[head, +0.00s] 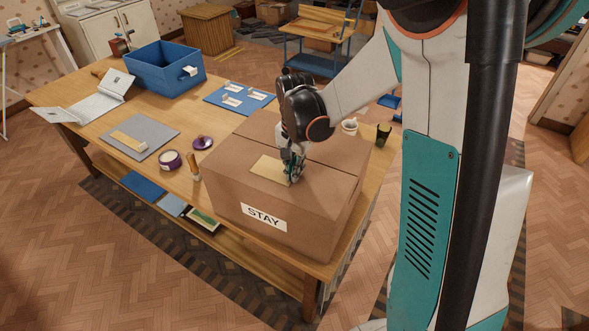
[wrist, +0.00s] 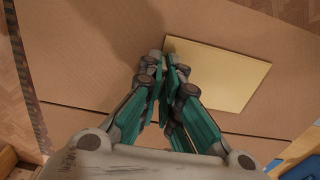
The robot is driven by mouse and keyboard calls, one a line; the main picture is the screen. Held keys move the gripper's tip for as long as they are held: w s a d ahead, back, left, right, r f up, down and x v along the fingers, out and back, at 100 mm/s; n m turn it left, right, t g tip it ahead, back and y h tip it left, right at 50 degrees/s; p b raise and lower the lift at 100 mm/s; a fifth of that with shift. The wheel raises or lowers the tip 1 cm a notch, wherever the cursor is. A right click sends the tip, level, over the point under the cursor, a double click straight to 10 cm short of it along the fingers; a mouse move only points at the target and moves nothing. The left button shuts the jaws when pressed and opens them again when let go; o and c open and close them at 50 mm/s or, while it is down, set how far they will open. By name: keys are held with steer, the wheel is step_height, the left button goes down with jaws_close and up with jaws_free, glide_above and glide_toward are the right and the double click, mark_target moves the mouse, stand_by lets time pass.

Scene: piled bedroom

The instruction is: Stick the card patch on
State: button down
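The card patch (head: 270,169) is a flat tan-yellow rectangle on top of the large brown cardboard box (head: 232,187). It lies on the flap nearer the STAY label and looks flat, though any small gap beneath it cannot be seen. It also shows in the wrist view (wrist: 225,75), just beside the flap seam. My gripper (head: 290,178) points down at the patch's right edge in the head view. In the wrist view its fingertips (wrist: 168,62) are close together over the patch's edge and hide part of it. I see no part of the patch clearly pinched between them.
The box stands on a wooden table (head: 70,93). A blue bin (head: 166,72), a blue mat with white labels (head: 230,101), a grey mat (head: 160,133), a tape roll (head: 170,160) and a white mug (head: 349,126) are around it. A dark cup (head: 383,135) stands right of the box.

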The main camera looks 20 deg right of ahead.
steer(key=c, duration=1.7)
jaws_free()
step_height(320, 180, up, 12)
steer(key=shift+s, duration=0.15)
steer(key=s+a+f+n+t+b, duration=0.1)
steer(key=s+f+n+t+b, duration=0.1)
steer(key=s, duration=0.4)
steer(key=s+a+f+n+t+b, duration=0.1)
steer(key=s+f+n+t+b, duration=0.1)
steer(key=s+n+b, duration=0.2)
steer(key=s+a+f+n+t+b, duration=0.2)
steer(key=s+n+t+b, duration=0.1)
steer(key=s, duration=0.5)
steer(key=shift+n, duration=0.5)
